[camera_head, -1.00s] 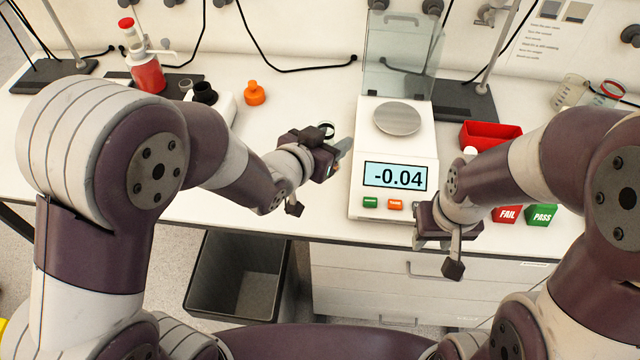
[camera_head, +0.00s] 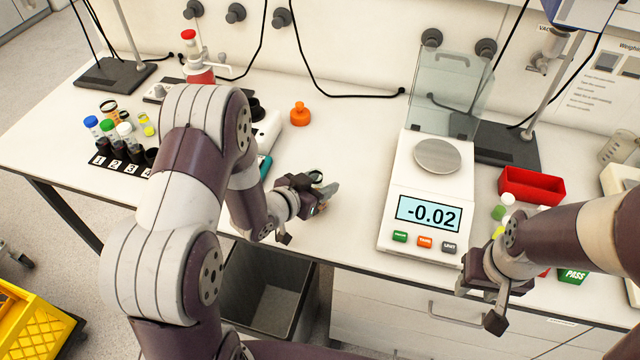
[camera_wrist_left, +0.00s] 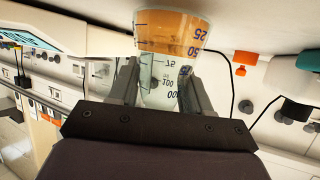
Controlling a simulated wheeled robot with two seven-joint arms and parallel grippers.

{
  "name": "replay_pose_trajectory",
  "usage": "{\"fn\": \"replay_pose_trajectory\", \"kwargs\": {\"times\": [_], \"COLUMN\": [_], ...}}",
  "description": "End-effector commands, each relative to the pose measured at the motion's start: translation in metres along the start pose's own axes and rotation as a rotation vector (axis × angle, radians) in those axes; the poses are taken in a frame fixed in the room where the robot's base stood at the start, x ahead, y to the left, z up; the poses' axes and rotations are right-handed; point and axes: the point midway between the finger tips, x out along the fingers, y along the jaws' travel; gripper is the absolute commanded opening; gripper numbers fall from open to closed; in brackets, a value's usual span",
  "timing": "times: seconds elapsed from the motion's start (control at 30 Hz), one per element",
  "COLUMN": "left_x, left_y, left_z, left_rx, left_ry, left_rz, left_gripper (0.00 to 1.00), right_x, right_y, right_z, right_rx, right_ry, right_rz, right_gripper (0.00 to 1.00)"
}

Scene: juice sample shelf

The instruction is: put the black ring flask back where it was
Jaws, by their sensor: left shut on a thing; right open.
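My left gripper (camera_head: 322,196) is shut on a clear graduated flask, held in front of the white bench, left of the scale.
The scale (camera_head: 420,240) reads -0.02 and its pan (camera_head: 437,156) is empty. A numbered black rack (camera_head: 118,166) with capped tubes stands far left, with ringed flasks behind. An orange stopper (camera_head: 300,114) and red tray (camera_head: 530,186) stand on the bench. A grey bin (camera_head: 268,305) is below.

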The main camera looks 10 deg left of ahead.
Motion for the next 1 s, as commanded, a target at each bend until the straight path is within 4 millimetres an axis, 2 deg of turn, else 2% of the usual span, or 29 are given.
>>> {"fn": "replay_pose_trajectory", "kwargs": {"times": [0.1, 0.4, 0.43, 0.5, 0.87, 1.0], "left_x": [0.003, 0.005, 0.005, 0.004, 0.001, -0.02], "left_y": [0.0, 0.0, 0.001, 0.001, 0.0, -0.001], "left_z": [0.007, 0.01, 0.01, 0.009, 0.004, 0.006], "left_rx": [0.001, 0.001, 0.001, 0.001, 0.001, 0.0], "left_ry": [0.001, 0.002, 0.001, 0.001, 0.002, 0.002], "left_rz": [0.0, 0.0, 0.0, 0.0, -0.001, -0.004], "left_gripper": [0.15, 0.15, 0.51, 0.74, 0.74, 0.74], "right_x": [-0.001, 0.003, 0.003, 0.002, -0.002, 0.002], "right_y": [0.0, 0.0, 0.0, 0.0, 0.0, 0.0], "right_z": [0.0, 0.0, 0.0, 0.0, 0.0, 0.0], "right_rx": [0.0, 0.0, 0.0, 0.0, 0.0, 0.0], "right_ry": [0.0, 0.0, 0.0, 0.0, 0.0, 0.0], "right_rz": [0.0, 0.0, 0.0, 0.0, 0.0, 0.0], "right_gripper": [0.43, 0.43, 0.43, 0.43, 0.43, 0.43]}}
